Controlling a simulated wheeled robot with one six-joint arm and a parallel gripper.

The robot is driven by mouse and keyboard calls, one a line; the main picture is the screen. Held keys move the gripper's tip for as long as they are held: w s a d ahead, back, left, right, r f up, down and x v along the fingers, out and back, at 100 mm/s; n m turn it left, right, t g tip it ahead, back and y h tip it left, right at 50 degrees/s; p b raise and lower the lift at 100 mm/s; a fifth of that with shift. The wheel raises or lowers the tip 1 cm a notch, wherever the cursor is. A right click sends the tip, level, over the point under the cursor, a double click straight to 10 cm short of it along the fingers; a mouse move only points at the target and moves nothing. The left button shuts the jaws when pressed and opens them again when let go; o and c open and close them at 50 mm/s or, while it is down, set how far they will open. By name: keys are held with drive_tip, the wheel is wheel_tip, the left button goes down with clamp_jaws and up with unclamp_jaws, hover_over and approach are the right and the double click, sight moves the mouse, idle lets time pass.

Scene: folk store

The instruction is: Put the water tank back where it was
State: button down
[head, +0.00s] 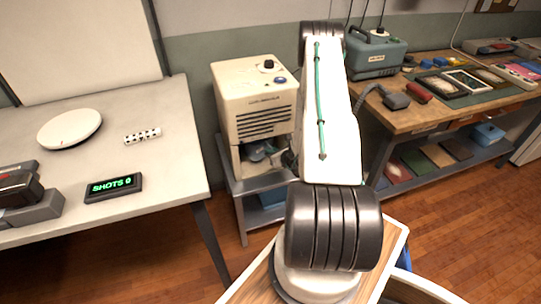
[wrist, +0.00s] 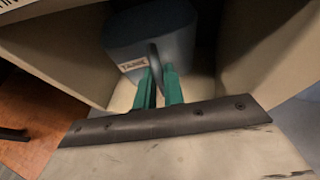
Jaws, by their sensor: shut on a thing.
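The water tank (wrist: 130,42) is a blue-grey block with a "TANK" label and a thin upright handle (wrist: 154,58) on its front. In the wrist view it sits inside the open bay of a beige machine (head: 255,95), between the side walls. My gripper (wrist: 160,75), with green fingers, is shut on the tank's handle. In the head view my arm covers part of the bay.
The machine stands on a low grey stand (head: 262,185). A white table (head: 165,170) at left holds a "SHOTS 0" display (head: 113,187) and a round white disc (head: 69,129). A wooden workbench (head: 425,115) at right carries a blue-green device (head: 376,55). Wooden floor shows between them.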

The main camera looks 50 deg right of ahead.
drive_tip(key=shift+w+d, duration=0.25)
drive_tip(key=shift+w, duration=0.2)
drive_tip(key=shift+w+d+f, duration=0.1)
drive_tip(key=shift+w+d, duration=0.15)
drive_tip(key=shift+w, duration=0.25)
drive_tip(key=shift+s+f, duration=0.15)
drive_tip(key=shift+f, duration=1.6)
drive_tip(key=shift+f, duration=0.15)
drive_tip(key=c, duration=1.5)
unclamp_jaws()
drive_tip(key=shift+s+a+r, duration=0.1)
drive_tip(key=shift+s+r, duration=0.15)
drive_tip(key=v, duration=1.1)
drive_tip(key=shift+s+a, duration=0.2)
drive_tip(key=shift+r, duration=0.1)
